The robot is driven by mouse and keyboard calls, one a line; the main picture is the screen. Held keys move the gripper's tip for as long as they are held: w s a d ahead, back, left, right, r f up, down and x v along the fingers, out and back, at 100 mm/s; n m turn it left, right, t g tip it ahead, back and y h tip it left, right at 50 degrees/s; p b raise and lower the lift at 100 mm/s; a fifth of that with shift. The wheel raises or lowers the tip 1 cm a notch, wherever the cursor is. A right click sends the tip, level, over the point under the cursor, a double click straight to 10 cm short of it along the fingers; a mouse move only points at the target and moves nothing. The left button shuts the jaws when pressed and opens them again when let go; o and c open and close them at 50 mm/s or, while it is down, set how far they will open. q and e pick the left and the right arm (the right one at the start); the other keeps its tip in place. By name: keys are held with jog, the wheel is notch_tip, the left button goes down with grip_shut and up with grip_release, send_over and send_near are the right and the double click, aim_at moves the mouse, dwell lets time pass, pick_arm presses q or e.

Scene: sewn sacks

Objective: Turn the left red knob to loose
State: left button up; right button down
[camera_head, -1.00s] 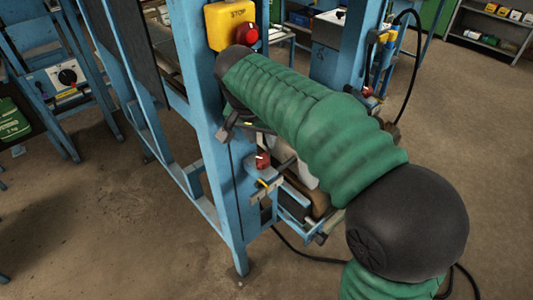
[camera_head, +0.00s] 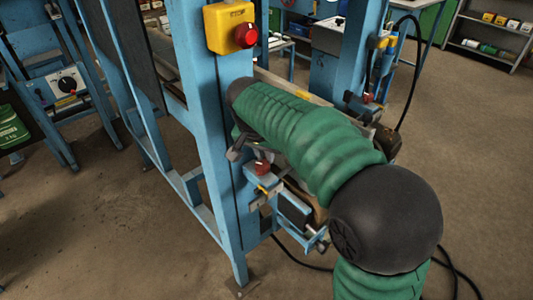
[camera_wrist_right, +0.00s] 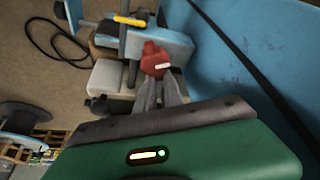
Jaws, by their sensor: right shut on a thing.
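The left red knob (camera_head: 262,168) sits on a small blue bracket at the side of the blue machine frame. A second red knob (camera_head: 367,98) shows farther right. My left gripper is not in view.
A yellow stop box (camera_head: 228,18) with a red button is on the blue post (camera_head: 215,110) above my arm. A yellow-handled part (camera_wrist_right: 130,20) is close beyond the knob. A black cable (camera_head: 300,262) lies on the floor. Open floor lies at right.

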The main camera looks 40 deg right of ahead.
jog(key=shift+a, duration=0.1)
dwell(0.3)
jog(key=n+p, duration=0.2)
jog(key=n+t+y+p, duration=0.1)
jog(key=n, duration=0.1)
jog(key=shift+w+a, duration=0.1)
jog(key=shift+a, duration=0.15)
jog(key=n+p, duration=0.1)
jog(key=n+y+p, duration=0.1)
jog(key=n+p, duration=0.1)
jog(key=shift+w+a+n+t+y, duration=0.15)
jog(key=shift+a+n+t+y, duration=0.15)
jog(key=shift+n, duration=0.1)
jog(key=shift+a+f+n+y+p, duration=0.1)
jog(key=shift+n+y+p, duration=0.1)
jog(key=shift+n, duration=0.4)
jog(key=shift+a+f+n+y+p, duration=0.1)
jog(key=shift+n+y+p, duration=0.1)
jog(key=shift+n, duration=0.4)
jog(key=shift+a+n+y, duration=0.15)
jog(key=shift+n+y, duration=0.25)
jog(key=shift+n, duration=0.6)
jog(key=shift+f, duration=0.1)
jog(key=c, duration=1.5)
grip_release()
jog(key=shift+o, duration=0.2)
